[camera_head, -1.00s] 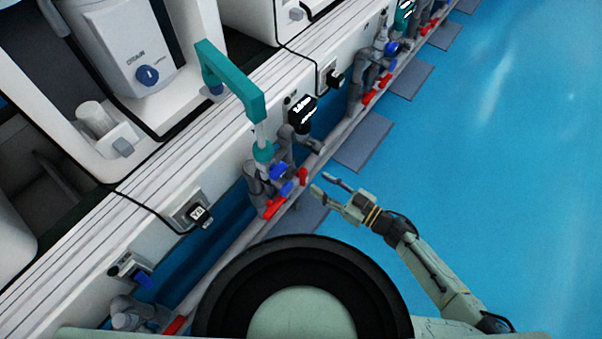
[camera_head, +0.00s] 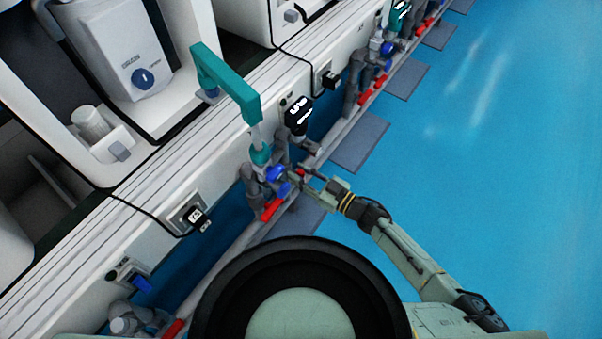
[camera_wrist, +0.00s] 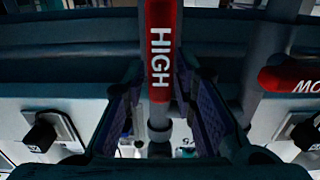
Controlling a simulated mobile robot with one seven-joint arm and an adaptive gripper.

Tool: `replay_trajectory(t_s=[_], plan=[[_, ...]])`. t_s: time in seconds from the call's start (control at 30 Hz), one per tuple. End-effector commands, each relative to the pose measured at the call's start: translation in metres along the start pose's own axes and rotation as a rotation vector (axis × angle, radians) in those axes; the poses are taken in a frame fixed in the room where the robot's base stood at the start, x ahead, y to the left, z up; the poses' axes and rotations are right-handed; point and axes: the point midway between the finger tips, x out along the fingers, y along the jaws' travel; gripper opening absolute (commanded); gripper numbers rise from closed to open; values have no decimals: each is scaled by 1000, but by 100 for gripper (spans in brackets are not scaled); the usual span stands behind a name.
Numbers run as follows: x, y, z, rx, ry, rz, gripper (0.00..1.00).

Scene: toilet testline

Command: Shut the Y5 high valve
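A red valve handle lettered HIGH (camera_wrist: 160,45) runs down the middle of the wrist view, over a grey pipe fitting. My gripper (camera_wrist: 160,105) is open, with one finger on each side of the handle's lower end. A clear gap shows on both sides, and I see no contact. In the head view my gripper (camera_head: 299,180) is at the valve group below the teal pipe, and its fingers largely cover the HIGH handle there. A second red handle, lettered "MO" and cut off by the edge, lies to the right in the wrist view (camera_wrist: 292,78).
A blue valve (camera_head: 276,174) and a red handle (camera_head: 271,209) sit close left of my gripper. The teal pipe (camera_head: 228,85) rises above them. A white bench front (camera_head: 150,220) runs along the left. Blue floor (camera_head: 490,170) is free on the right.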

Motion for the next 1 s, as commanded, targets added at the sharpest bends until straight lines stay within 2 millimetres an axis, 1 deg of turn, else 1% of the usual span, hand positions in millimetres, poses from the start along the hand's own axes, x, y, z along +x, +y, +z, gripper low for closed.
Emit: replay_trajectory(t_s=[0.03,0.33,0.73,0.87,1.0], plan=[[0,0,0,0,0,0,20],[0,0,0,0,0,0,0],[0,1,0,17,0,0,0],[0,1,-1,59,0,-1,0],[0,3,-2,139,1,-2,0]])
